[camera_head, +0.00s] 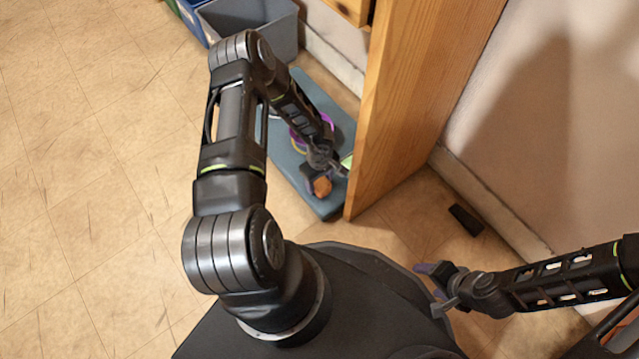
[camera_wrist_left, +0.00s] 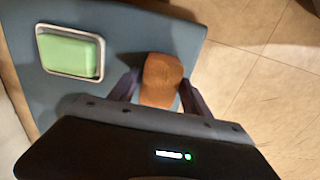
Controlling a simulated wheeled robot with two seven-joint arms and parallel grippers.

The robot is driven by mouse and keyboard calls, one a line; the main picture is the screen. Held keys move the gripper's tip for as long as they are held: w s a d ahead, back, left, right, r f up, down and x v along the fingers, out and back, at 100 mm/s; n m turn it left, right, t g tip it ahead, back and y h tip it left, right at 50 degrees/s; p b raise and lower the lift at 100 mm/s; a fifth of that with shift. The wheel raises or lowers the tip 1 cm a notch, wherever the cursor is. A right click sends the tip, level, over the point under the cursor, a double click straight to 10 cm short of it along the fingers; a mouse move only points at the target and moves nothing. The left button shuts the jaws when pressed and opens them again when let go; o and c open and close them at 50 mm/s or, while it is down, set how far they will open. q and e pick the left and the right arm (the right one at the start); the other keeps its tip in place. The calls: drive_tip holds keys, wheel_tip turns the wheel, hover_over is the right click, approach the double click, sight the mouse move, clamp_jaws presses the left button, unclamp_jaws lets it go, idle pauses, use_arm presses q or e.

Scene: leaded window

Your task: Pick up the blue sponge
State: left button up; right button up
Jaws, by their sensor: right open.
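I cannot make out a blue sponge in either view. My left gripper (camera_head: 320,184) is low over a blue-grey board (camera_head: 283,170). Its fingers (camera_wrist_left: 160,82) stand on both sides of a brown-orange block (camera_wrist_left: 161,80), close to it; I cannot tell if they press on it. The block also shows in the head view (camera_head: 322,187). A green block (camera_wrist_left: 70,52) lies in a metal-rimmed dish on the board, left of the gripper in the wrist view. My right gripper (camera_head: 440,282) is open and empty near my base, away from the board.
A purple ring-like item (camera_head: 297,140) lies on the board, partly hidden by my left arm. A tall wooden panel (camera_head: 415,90) stands along the board's right side. A grey bin (camera_head: 255,22) is behind. A dark object (camera_head: 466,220) lies near the wall. The floor at left is clear.

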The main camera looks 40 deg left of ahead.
sight(317, 183)
use_arm(q)
drive_tip(key=c, duration=1.2)
drive_tip(key=shift+o, duration=0.2)
drive_tip(key=shift+r, duration=0.1)
drive_tip(key=shift+r+p, duration=0.45)
drive_tip(key=shift+r, duration=0.1)
drive_tip(key=shift+s+a+r+p, duration=0.1)
drive_tip(key=shift+s+r+p, duration=0.1)
drive_tip(key=shift+r+p, duration=0.35)
drive_tip(key=shift+s+a+r+p, duration=0.1)
drive_tip(key=shift+s+r+p, duration=0.2)
drive_tip(key=shift+r, duration=0.4)
drive_tip(key=s+a+p, duration=0.1)
drive_tip(key=s+a, duration=0.1)
drive_tip(key=s, duration=0.6)
drive_tip(key=s+a, duration=0.2)
drive_tip(key=s, duration=0.6)
drive_tip(key=shift+a+f+p, duration=0.15)
drive_tip(key=shift+a+p, duration=0.2)
drive_tip(key=shift+a, duration=0.05)
drive_tip(key=shift+s, duration=0.1)
